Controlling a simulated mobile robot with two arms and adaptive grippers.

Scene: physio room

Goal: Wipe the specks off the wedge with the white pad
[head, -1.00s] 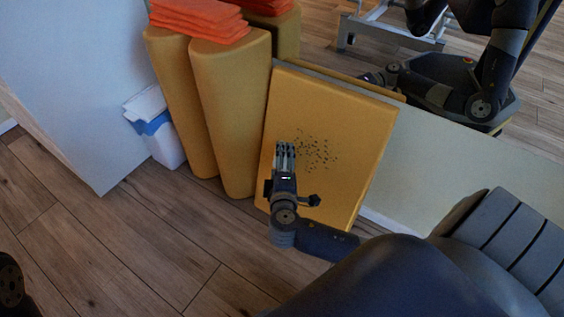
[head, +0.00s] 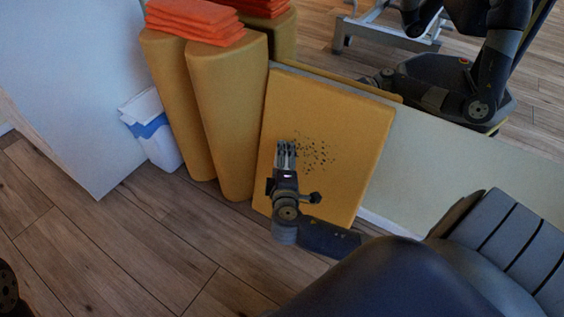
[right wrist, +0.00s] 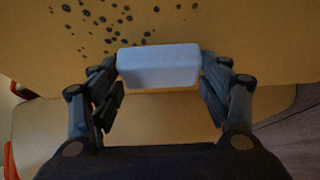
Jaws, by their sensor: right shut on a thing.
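The yellow wedge (head: 335,108) leans upright against the wall, its broad face toward me. Dark specks (head: 316,153) are scattered over the middle of that face. My right gripper (head: 286,146) is in front of the wedge, just left of the specks. It is shut on the white pad (right wrist: 158,66), which shows between the fingers in the right wrist view; the fingers hide it in the head view. Specks (right wrist: 112,18) lie above and to the left of the pad there. I cannot tell whether the pad touches the wedge. My left gripper is not in view.
Tall yellow bolsters (head: 228,115) with orange folded cloths (head: 195,18) on top stand left of the wedge. A white and blue bin (head: 155,135) stands beside them. The wooden floor (head: 130,235) at left is clear.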

